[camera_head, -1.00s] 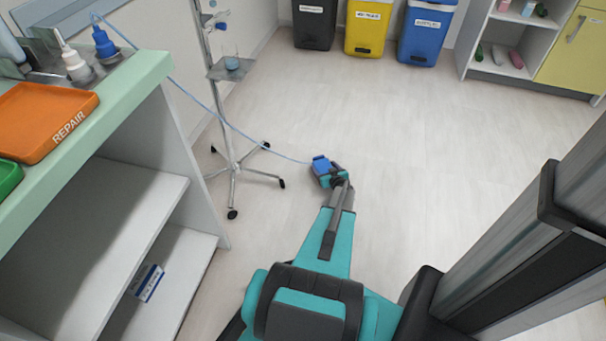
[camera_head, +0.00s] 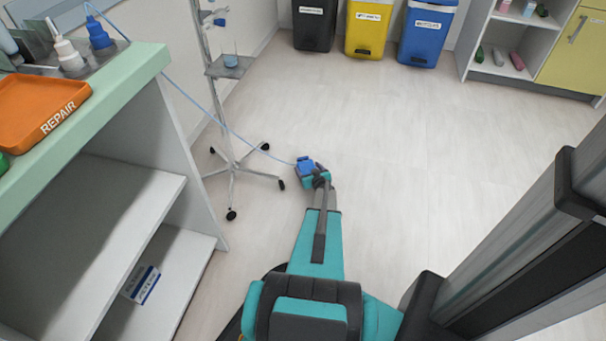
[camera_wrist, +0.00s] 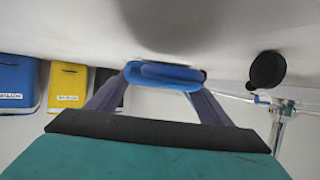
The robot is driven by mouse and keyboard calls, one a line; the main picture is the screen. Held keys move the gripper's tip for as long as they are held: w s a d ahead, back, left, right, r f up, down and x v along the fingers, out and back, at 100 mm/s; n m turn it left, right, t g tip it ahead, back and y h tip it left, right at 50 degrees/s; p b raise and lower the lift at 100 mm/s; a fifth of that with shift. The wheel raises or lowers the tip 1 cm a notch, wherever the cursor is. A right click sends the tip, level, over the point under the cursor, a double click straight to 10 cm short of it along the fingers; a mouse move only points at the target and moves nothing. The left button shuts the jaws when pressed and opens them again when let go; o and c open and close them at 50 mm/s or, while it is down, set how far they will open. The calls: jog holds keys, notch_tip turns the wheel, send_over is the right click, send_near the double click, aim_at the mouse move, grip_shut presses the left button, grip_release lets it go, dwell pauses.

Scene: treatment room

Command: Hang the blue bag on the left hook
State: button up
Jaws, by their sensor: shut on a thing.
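My gripper (camera_head: 312,172) is shut on a small blue thing, which I take for the blue bag (camera_head: 304,162). It is right of the pole stand (camera_head: 232,165), apart from it. A thin pale-blue tube runs from the bag up left past the stand toward the counter. In the wrist view the bag (camera_wrist: 165,72) shows as a rounded blue shape between both fingers; its far side is hidden. The stand's top is cut off in the head view, and I cannot make out a left hook.
A counter (camera_head: 150,65) with an orange tray (camera_head: 35,105) and bottles stands at left, open shelves below. The stand has a small shelf (camera_head: 229,67) and spread wheeled legs. Black (camera_head: 314,25), yellow (camera_head: 368,28) and blue bins (camera_head: 426,32) stand behind.

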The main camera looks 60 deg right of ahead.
aim_at(303, 173)
jog(key=shift+w+a, duration=0.25)
jog(key=shift+w, duration=0.15)
jog(key=shift+w+a+f+b, duration=0.15)
jog(key=shift+w+f+b, duration=0.25)
jog(key=shift+f, duration=0.15)
jog(key=shift+w+a+f+b, duration=0.15)
jog(key=shift+w+f+b, duration=0.1)
jog(key=shift+f+b, duration=0.25)
jog(key=shift+f, duration=0.55)
jog(key=shift+f, duration=0.15)
jog(key=o, duration=1.7)
jog(key=shift+f, duration=0.1)
jog(key=shift+c, duration=0.2)
jog(key=shift+f+b, duration=0.1)
jog(key=shift+b, duration=0.5)
jog(key=shift+s+a+r, duration=0.2)
jog(key=shift+r, duration=0.05)
jog(key=p+v, duration=0.1)
jog(key=v, duration=0.3)
jog(key=p+v, duration=0.2)
jog(key=v, duration=0.2)
jog(key=p+v, duration=0.2)
jog(key=v, duration=0.3)
jog(key=shift+s+a+f, duration=0.15)
jog(key=shift+a+f, duration=0.05)
jog(key=shift+f, duration=0.05)
